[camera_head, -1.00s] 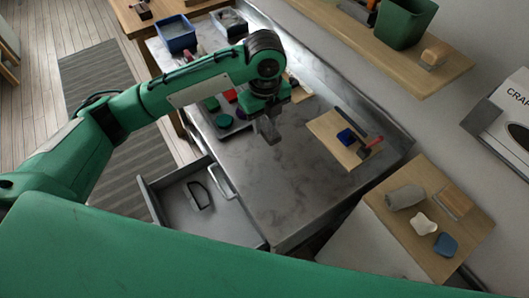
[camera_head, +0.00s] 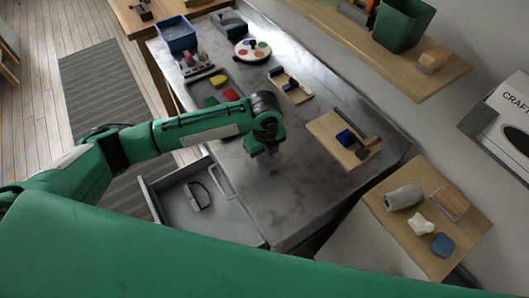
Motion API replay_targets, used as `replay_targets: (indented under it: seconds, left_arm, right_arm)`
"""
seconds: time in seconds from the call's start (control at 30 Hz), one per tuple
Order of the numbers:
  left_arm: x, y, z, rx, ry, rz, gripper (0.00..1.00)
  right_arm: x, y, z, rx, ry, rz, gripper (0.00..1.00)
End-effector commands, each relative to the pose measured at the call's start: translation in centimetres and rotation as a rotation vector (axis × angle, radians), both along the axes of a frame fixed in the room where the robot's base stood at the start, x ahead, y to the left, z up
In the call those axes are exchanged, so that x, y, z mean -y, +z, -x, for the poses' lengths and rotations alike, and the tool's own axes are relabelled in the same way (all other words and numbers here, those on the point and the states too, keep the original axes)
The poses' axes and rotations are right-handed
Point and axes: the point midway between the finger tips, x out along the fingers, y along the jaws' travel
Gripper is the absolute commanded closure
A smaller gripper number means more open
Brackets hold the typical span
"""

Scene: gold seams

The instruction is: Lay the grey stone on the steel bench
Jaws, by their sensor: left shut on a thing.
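My left gripper (camera_head: 272,162) is over the middle of the steel bench (camera_head: 300,205), pointing down. It is shut on a small grey thing, which I take to be the grey stone; its grey blends with the bench and the fingers, so its outline is hard to make out. I cannot tell whether it touches the bench top. The bench top around the gripper is bare. My right gripper is not in view.
An open drawer (camera_head: 232,222) juts from the bench's left side. A paint palette (camera_head: 253,50) and a blue bin (camera_head: 177,34) stand at the far end. A grey roll (camera_head: 404,197) lies on the right-hand board.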

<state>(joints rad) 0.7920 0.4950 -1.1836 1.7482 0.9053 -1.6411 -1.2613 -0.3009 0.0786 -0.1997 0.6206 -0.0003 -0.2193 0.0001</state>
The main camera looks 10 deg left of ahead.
Motion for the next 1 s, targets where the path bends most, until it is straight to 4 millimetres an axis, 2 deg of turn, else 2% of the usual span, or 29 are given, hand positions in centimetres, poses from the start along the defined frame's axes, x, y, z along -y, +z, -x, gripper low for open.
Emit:
replay_targets:
  seconds: [0.23, 0.27, 0.37, 0.73, 0.87, 1.0]
  left_arm:
    - [0.0, -0.2, 0.0, 0.000, 0.001, 0.000, 0.97]
    - [0.0, -0.3, 0.0, 0.000, 0.001, 0.000, 0.66]
    - [0.0, -0.2, 0.0, 0.000, 0.001, 0.000, 0.48]
    - [0.0, 0.4, -0.1, 0.002, 0.001, 0.001, 0.48]
    - [0.0, 2.2, -0.1, 0.004, 0.001, 0.002, 0.48]
    - [0.0, 5.3, -0.1, 0.006, 0.000, 0.001, 0.48]
  right_arm:
    - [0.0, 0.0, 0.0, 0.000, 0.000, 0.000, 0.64]
    - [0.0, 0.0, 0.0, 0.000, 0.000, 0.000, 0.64]
    - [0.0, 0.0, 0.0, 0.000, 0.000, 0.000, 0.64]
    - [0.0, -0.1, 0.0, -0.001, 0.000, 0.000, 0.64]
    - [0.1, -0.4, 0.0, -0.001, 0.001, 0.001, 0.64]
    - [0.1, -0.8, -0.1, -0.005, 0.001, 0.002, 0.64]
